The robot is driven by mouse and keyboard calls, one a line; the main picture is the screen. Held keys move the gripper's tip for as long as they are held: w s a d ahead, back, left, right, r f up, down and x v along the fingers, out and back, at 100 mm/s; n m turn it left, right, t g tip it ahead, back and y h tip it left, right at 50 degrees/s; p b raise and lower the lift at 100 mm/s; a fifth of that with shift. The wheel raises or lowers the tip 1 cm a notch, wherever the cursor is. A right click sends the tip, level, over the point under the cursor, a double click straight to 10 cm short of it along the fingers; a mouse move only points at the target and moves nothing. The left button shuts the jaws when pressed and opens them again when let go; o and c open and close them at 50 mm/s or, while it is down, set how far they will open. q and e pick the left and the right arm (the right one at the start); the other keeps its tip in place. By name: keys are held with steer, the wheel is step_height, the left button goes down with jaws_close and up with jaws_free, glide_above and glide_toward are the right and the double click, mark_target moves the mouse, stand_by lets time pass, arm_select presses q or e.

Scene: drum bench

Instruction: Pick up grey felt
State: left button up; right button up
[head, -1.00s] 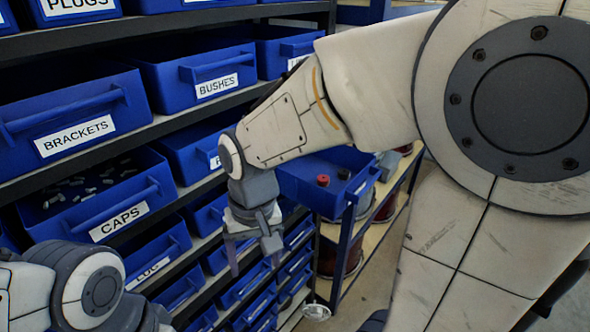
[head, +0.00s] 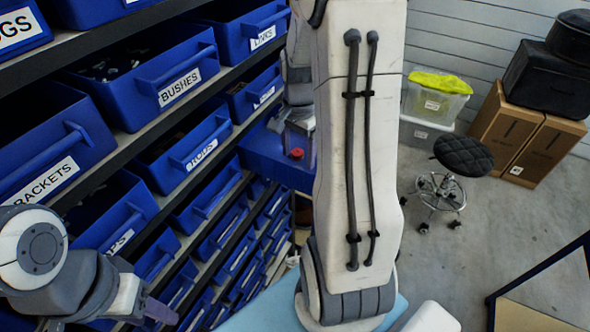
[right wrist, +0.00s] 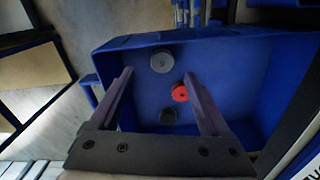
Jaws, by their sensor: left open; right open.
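A grey round disc (right wrist: 162,62), which looks like the grey felt, lies in a blue bin (right wrist: 250,75) in the right wrist view. A red disc (right wrist: 180,92) and a dark disc (right wrist: 167,116) lie nearer in the same bin. My right gripper (right wrist: 158,74) is open and empty over the bin, its fingers on either side of the discs in the picture. In the head view the right gripper (head: 298,148) is partly hidden by my arm; the red disc (head: 297,153) shows, the grey one does not. My left gripper (head: 160,312) is open at the lower left.
A rack of labelled blue bins (head: 168,75) fills the left. A stool (head: 450,180), cardboard boxes (head: 515,135) and a clear tub with yellow cloth (head: 437,95) stand on the right. Open floor lies at the right.

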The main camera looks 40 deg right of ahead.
steer(key=shift+f+p, duration=0.3)
steer(key=shift+f, duration=0.05)
step_height(320, 180, down, 4)
steer(key=shift+w+a+r+p, duration=0.15)
steer(key=shift+r+p, duration=0.1)
steer(key=shift+p, duration=0.4)
steer(key=shift+f, duration=0.45)
jaws_close()
